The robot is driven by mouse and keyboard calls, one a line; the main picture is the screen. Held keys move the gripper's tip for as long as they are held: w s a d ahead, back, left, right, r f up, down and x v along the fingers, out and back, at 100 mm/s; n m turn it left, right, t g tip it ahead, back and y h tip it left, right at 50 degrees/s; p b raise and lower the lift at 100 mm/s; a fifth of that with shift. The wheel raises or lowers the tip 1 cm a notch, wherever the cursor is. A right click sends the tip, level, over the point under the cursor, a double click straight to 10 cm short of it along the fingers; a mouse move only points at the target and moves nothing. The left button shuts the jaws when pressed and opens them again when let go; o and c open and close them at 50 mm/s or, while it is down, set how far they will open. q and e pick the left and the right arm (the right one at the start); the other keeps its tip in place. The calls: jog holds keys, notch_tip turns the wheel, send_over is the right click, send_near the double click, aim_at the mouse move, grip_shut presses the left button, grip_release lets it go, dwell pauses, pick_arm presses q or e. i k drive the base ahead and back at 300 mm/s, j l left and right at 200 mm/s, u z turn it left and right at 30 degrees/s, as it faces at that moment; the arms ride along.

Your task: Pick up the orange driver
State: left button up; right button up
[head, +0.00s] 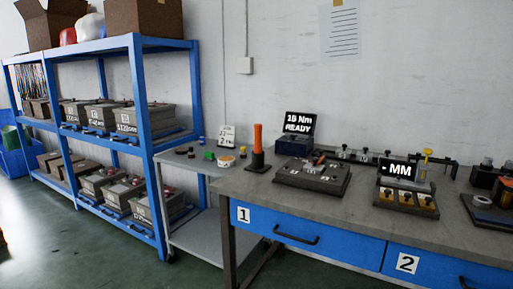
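The orange driver (258,138) stands upright on the workbench near its left end, its lower part in a dark base (258,160). It is left of a dark fixture block and in front of the wall. Neither of my grippers shows in the head view.
The workbench (245,188) has a fixture plate (312,178), a display reading "15 Nm READY" (299,123) and a display reading "MM" (397,170). A low grey cart (200,225) adjoins its left end. A blue shelf (143,130) with bins stands farther left, with open floor (60,245) before it.

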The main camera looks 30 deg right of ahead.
aim_at(258, 145)
jog(key=z, duration=0.35)
jog(key=i+j+z, duration=0.1)
jog(key=i+z, duration=0.25)
jog(key=z, duration=0.15)
jog(key=i+j+z, duration=0.2)
jog(key=i+z, duration=0.25)
jog(key=k, duration=0.1)
